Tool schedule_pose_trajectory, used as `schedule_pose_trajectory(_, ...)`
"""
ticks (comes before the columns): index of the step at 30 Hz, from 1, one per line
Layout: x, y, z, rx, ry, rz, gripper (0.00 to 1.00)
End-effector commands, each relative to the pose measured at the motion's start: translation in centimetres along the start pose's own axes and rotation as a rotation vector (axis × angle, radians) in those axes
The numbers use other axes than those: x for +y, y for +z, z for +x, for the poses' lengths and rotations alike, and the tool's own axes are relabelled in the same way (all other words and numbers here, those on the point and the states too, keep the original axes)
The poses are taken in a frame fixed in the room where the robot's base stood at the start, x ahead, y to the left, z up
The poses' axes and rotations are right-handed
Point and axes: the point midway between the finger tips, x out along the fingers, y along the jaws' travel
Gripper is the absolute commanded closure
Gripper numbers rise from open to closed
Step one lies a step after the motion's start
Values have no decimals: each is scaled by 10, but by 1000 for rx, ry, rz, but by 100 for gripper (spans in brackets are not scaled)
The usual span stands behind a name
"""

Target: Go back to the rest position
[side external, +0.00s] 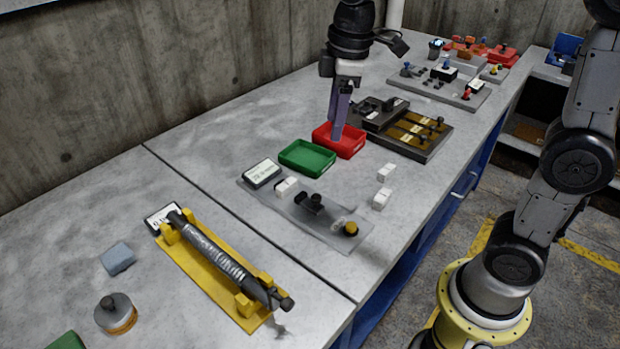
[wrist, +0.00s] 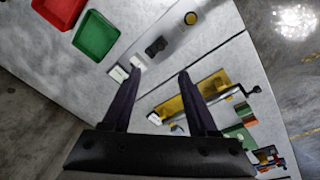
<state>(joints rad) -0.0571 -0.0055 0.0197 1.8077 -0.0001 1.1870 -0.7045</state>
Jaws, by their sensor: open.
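My gripper (side external: 338,135) is open, with its fingers pointing down. In the side view the fingertips overlap the red tray (side external: 347,146), with the green tray (side external: 307,156) at their left; their exact height is hard to tell. In the wrist view the two dark fingers (wrist: 158,74) are spread apart with nothing between them. The green tray (wrist: 96,35) and the red tray (wrist: 60,9) lie at the upper left there, off to one side of the fingers.
A grey plate (side external: 322,222) with a black knob and yellow button lies in front of the trays. A yellow stand (side external: 205,263) holds a dark cylinder nearer the camera. White blocks (side external: 381,199) sit at the right. A dark fixture (side external: 425,140) stands behind the red tray.

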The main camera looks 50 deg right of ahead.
Motion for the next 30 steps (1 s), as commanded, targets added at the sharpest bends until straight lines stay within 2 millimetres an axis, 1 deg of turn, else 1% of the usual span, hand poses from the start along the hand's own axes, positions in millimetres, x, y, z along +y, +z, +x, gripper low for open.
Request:
schedule_pose_trajectory(1,-9,14,-14,30,27,19,41)
schedule_pose_trajectory(3,-21,32,-26,66,57,57,41)
schedule_pose_trajectory(6,-40,58,-37,117,96,132,41)
schedule_pose_trajectory(8,-52,74,-39,149,117,186,41)
schedule_pose_trajectory(11,-72,99,-37,203,146,285,41)
schedule_pose_trajectory(13,-84,114,-32,241,162,360,41)
schedule_pose_trajectory(17,-104,138,-16,297,173,501,41)
schedule_pose_trajectory(18,-109,143,-10,310,172,545,41)
schedule_pose_trajectory(22,-116,151,10,318,151,675,41)
schedule_pose_trajectory(25,-115,149,11,334,146,731,41)
schedule_pose_trajectory(30,-114,149,10,339,143,756,41)
